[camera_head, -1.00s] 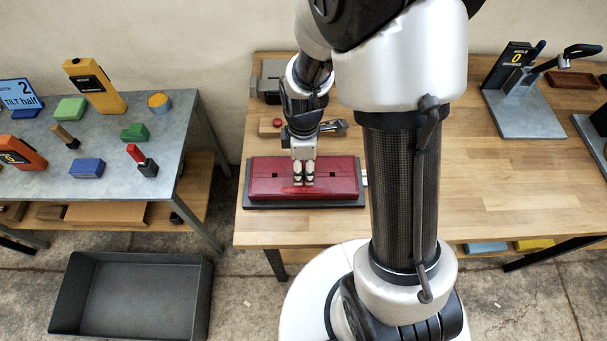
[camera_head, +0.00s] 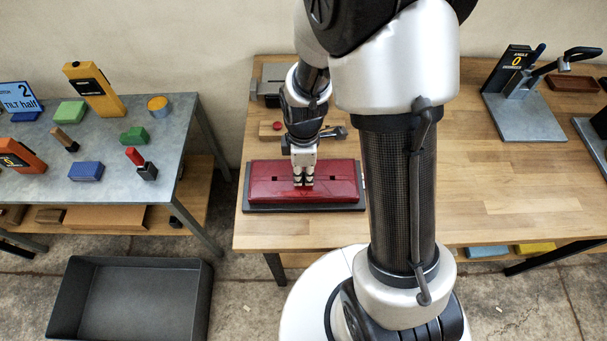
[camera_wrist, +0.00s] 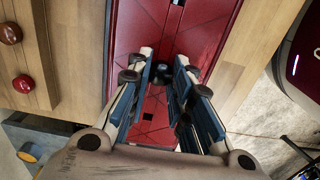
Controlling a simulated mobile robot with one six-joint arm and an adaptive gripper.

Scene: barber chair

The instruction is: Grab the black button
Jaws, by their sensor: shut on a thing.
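A long red box (camera_head: 260,190) lies on a dark base on the wooden table. My gripper (camera_head: 304,185) points down at the middle of its top. In the wrist view my gripper (camera_wrist: 164,66) has its fingertips close together on a small dark piece, the black button (camera_wrist: 163,69), which stands at the middle of the red box (camera_wrist: 140,25). The fingers hide most of the button. In the head view the button is hidden behind the fingers.
Behind the red box is a wooden block with a red knob (camera_head: 277,126). A lever stand (camera_head: 525,112) is at the right. A grey table (camera_head: 110,165) with several coloured blocks is at the left, above an empty dark bin (camera_head: 75,300) on the floor.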

